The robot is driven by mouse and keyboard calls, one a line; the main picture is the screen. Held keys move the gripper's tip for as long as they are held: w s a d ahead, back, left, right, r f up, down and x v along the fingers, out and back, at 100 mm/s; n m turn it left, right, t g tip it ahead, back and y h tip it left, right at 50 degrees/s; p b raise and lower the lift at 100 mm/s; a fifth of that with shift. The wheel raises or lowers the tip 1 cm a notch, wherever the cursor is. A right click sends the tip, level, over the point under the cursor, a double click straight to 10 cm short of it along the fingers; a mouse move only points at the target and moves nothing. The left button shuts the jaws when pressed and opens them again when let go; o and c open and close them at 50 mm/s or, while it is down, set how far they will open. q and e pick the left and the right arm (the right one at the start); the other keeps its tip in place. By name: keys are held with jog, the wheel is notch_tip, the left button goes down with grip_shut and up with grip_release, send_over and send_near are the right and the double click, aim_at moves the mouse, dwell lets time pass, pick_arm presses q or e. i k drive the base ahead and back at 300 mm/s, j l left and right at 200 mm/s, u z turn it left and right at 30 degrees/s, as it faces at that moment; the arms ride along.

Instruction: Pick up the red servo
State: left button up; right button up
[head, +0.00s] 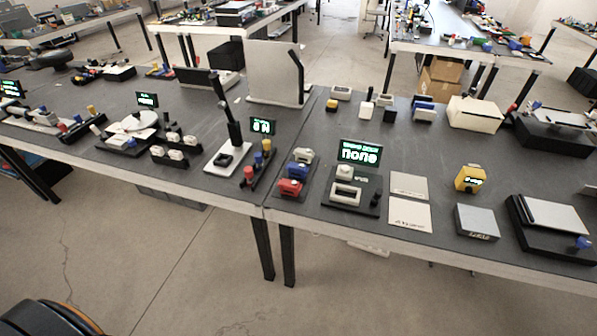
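The red servo (290,187) appears to be the small red block at the front of a dark tray, near the front edge of the table (393,226). A blue block (298,169) sits right behind it and a whitish block (303,155) behind that, on the same tray. Neither of my grippers shows in the head view.
A dark holder with red, blue and yellow pegs (257,163) stands left of the red block. A black fixture with a lit "none" display (360,152) stands to its right. Open floor (150,270) lies in front of the tables.

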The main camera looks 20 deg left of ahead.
aim_at(286, 187)
jog(key=i+j+z, duration=0.1)
jog(key=j, duration=0.35)
jog(key=i+j+z, duration=0.1)
jog(key=j, duration=0.35)
jog(key=i+j+z, duration=0.1)
jog(key=j, duration=0.35)
